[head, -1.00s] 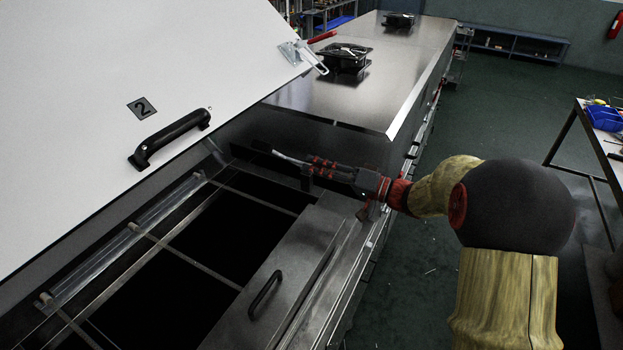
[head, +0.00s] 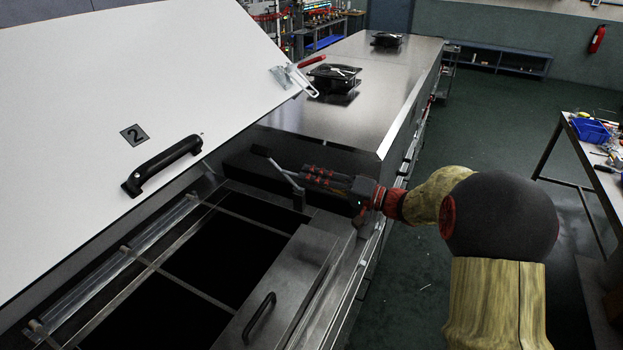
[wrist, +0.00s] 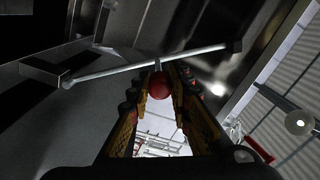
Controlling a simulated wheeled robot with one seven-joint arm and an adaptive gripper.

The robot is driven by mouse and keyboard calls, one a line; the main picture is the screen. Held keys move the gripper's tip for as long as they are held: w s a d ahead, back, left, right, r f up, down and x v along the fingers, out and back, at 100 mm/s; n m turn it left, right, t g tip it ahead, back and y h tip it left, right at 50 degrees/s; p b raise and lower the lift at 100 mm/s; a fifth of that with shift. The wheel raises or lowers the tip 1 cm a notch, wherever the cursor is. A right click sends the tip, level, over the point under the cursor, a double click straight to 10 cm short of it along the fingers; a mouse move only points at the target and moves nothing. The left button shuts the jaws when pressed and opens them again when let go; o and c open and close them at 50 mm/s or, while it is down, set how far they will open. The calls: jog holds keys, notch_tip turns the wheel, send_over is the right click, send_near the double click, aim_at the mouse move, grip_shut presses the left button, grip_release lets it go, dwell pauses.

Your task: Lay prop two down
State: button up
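Prop two (head: 282,172) is a thin grey rod with a dark block at one end. In the head view it slopes from its dark upper-left end to a metal piece at the opening's far edge. In the wrist view prop two (wrist: 205,54) crosses in front of my fingers, with a red ball on a short stem. My gripper (head: 308,176) reaches in from the right. In the wrist view its fingers (wrist: 162,80) close around the red ball. Lid 2 (head: 85,100) is raised at the left; contact between prop and lid does not show.
The dark opening (head: 215,245) lies below lid 2, crossed by thin bars. A metal panel with a black handle (head: 260,318) borders it. Beyond, the dryer's flat top (head: 365,110) carries black fan units. A cluttered table (head: 590,140) stands at the right; the green floor between is clear.

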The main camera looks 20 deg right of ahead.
jog(key=o, duration=0.4)
jog(key=v, duration=1.2)
dwell(0.4)
